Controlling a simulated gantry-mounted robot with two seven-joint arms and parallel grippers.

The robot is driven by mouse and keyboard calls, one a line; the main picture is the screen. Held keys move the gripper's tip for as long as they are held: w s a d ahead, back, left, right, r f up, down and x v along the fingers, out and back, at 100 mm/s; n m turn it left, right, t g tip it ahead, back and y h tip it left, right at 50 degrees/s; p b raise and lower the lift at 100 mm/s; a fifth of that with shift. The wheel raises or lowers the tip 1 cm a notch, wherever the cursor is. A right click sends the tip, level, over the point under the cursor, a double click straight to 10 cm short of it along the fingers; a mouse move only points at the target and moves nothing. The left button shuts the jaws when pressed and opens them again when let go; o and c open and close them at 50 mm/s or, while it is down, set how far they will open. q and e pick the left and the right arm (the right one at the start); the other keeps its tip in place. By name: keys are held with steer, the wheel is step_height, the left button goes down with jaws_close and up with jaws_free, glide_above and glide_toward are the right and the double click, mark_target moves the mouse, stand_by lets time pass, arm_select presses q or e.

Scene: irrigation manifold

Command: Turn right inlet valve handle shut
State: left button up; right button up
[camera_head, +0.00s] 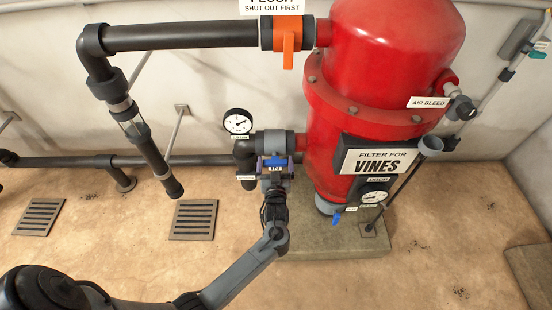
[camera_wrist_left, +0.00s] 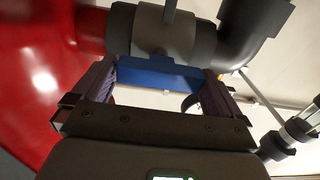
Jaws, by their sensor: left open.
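A valve with a blue handle (camera_head: 277,161) sits on the dark inlet pipe, left of the red filter tank. My left gripper (camera_head: 277,172) is at this handle, its arm coming up from the lower left. In the left wrist view the blue handle (camera_wrist_left: 160,75) lies crosswise between the two fingers of my open left gripper (camera_wrist_left: 158,92). Whether either finger touches the handle, I cannot tell. The grey valve body (camera_wrist_left: 160,32) is just beyond it. The gripper covers part of the valve in the head view. My right gripper is not in view.
The red tank (camera_head: 385,60) stands close on the right of the valve. A pressure gauge (camera_head: 238,123) is just above left. An orange flush handle (camera_head: 289,43) hangs higher up. A small blue handle (camera_head: 337,217) is at the tank's foot. The floor at lower right is open.

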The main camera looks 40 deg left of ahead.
arm_select(q)
steer(key=shift+w+a, duration=0.3)
steer(key=shift+w, duration=0.1)
steer(key=shift+s+d, duration=0.1)
steer(key=shift+c, duration=0.8)
steer(key=c, duration=0.5)
